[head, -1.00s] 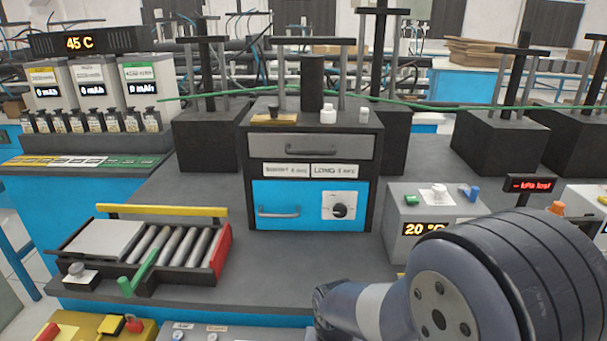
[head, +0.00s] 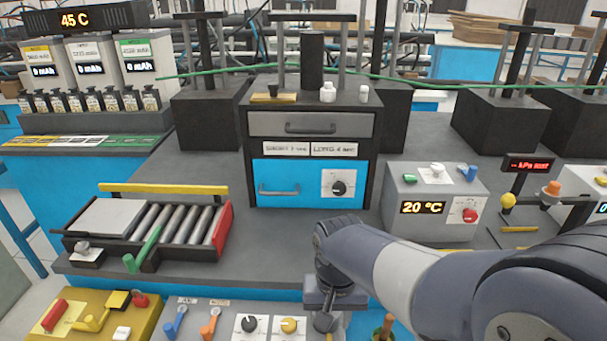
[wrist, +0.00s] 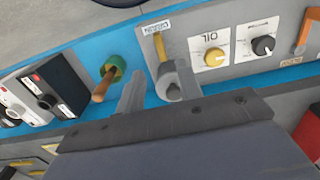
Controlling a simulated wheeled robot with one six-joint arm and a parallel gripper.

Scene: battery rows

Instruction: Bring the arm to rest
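My arm (head: 400,275) reaches in from the lower right of the head view. My gripper (head: 325,322) points down over the front edge of the bench, beside the grey control panel (head: 220,310). In the wrist view my gripper (wrist: 155,90) shows two grey fingers apart, with nothing clearly held. A yellow lever (wrist: 160,46) and a grey round end lie close by the right finger. I cannot tell whether they touch.
A green-and-wood handle (wrist: 108,82) stands just left of the fingers. The panel has a yellow dial (head: 290,325) and a black dial (head: 249,323). A roller tray (head: 150,232), a drawer cabinet (head: 312,145) and a 20 °C box (head: 430,205) stand behind.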

